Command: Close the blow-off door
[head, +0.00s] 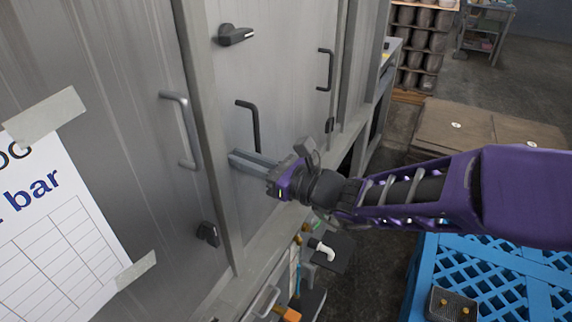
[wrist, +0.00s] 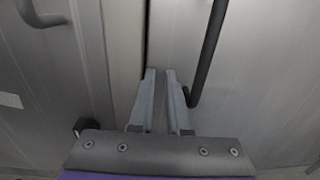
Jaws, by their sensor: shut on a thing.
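A grey metal door (head: 275,75), which I take to be the blow-off door, fills the middle of the head view. It carries a bent black handle (head: 256,128), also in the wrist view (wrist: 207,55). A thin dark seam runs along the door's left edge in the wrist view, so I cannot tell if it is fully shut. My gripper (head: 236,158) is at the door face, just below the handle. Its fingers (wrist: 161,75) are close together, with a narrow gap. The handle's lower bend is beside the right finger. What lies between the fingers does not show.
A left panel (head: 125,75) has a grey handle (head: 180,130) and a dark latch (head: 208,234). A black knob (head: 236,36) sticks out above the handle. A blue pallet (head: 480,265) stands at lower right, and a tool board (head: 300,265) hangs below my gripper.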

